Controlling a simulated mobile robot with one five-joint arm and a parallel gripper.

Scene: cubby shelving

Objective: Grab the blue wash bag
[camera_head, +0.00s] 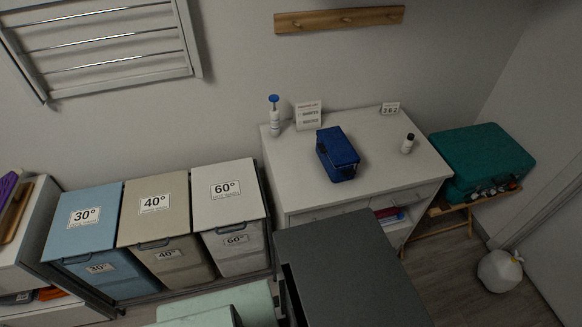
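The blue wash bag (337,154) lies on top of the white cabinet (385,171), near the middle of its surface. It is a dark blue, boxy bag, set at a slight angle, with a darker strip along its right side. Nothing covers it from above. My gripper does not show in this view, so its place relative to the bag cannot be told.
A dark grey flat-topped block (350,272) fills the foreground. Laundry bins (155,205) stand left; a teal case (482,158) stands right.

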